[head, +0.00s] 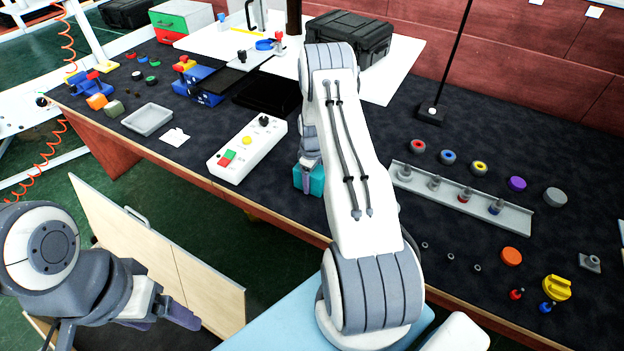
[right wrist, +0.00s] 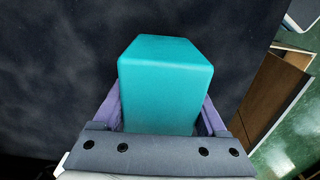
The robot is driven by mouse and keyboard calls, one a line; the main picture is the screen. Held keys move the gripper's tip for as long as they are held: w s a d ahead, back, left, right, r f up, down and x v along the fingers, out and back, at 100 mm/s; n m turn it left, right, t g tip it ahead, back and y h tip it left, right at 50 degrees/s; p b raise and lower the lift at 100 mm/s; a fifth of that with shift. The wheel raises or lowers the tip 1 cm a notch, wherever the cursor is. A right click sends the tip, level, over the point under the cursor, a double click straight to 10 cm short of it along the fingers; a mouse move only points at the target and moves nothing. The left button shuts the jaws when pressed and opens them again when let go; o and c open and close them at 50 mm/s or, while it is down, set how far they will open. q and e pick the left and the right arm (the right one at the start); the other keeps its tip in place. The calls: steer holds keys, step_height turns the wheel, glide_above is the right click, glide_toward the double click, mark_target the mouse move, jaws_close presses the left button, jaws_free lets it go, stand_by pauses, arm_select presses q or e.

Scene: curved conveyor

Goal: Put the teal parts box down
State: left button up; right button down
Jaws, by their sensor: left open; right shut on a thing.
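The teal parts box (head: 315,180) is a small block near the front edge of the dark bench top, partly hidden by my right arm in the head view. In the right wrist view the teal box (right wrist: 165,80) sits between the two purple fingers of my right gripper (right wrist: 163,118), which is shut on it. I cannot tell whether the box touches the bench surface. My left gripper (head: 180,312) is open and empty, low at the left, in front of the bench and off the table top.
A white control box (head: 247,150) with coloured buttons stands left of the teal box. A grey rail with pegs (head: 460,197) lies to the right. A grey tray (head: 147,119) is further left. The bench's front wooden edge (head: 262,212) is close to the teal box.

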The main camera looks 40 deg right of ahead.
steer(key=shift+f, duration=0.2)
jaws_free()
steer(key=shift+r, duration=0.1)
steer(key=shift+r, duration=0.55)
step_height(320, 180, up, 10)
steer(key=shift+r+b, duration=0.25)
steer(key=shift+b, duration=0.9)
steer(key=shift+a+r, duration=0.1)
steer(key=shift+r, duration=0.3)
